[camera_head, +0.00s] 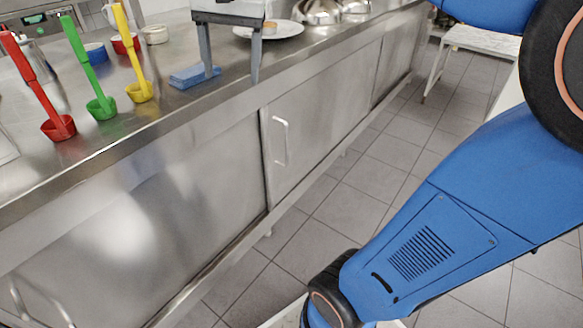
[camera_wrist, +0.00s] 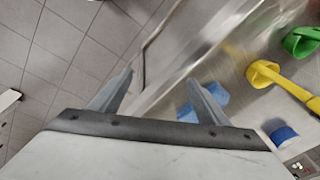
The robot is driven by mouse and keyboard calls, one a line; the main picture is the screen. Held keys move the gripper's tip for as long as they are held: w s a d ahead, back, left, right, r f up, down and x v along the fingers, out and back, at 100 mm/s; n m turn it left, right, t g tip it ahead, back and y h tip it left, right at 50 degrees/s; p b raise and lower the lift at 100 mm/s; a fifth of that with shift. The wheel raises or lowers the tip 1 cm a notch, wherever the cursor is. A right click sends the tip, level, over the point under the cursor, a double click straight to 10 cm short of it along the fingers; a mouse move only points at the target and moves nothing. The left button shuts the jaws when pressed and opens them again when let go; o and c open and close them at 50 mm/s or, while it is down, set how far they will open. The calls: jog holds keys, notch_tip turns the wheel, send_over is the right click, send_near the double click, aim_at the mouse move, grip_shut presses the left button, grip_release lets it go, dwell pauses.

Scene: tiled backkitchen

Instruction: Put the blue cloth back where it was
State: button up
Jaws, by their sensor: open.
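The blue cloth (camera_head: 190,77) is a small folded pad lying flat on the steel counter (camera_head: 160,112), near its front edge. In the wrist view the cloth (camera_wrist: 216,92) shows at the right finger, which hides part of it. My gripper (camera_head: 231,78) is open and empty, pointing down over the counter's front edge. In the head view its left finger is at the cloth's right end and its right finger is farther right, by the edge. I cannot tell whether the left finger touches the cloth. The gripper also shows in the wrist view (camera_wrist: 160,77).
Red (camera_head: 60,127), green (camera_head: 101,107) and yellow (camera_head: 139,91) ladles stand left of the cloth. Behind are a blue bowl (camera_head: 95,50), a red bowl (camera_head: 127,45) and a white plate (camera_head: 286,30). Metal domes (camera_head: 318,12) stand farther right. A white bench (camera_head: 484,40) is across the floor.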

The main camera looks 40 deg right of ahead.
jog(key=s+d+f+n+t, duration=0.2)
jog(key=s+f+n, duration=0.5)
jog(key=s+f, duration=1.1)
notch_tip(320, 180, down, 3)
jog(key=shift+d+n+t, duration=0.3)
jog(key=shift+d+n, duration=0.1)
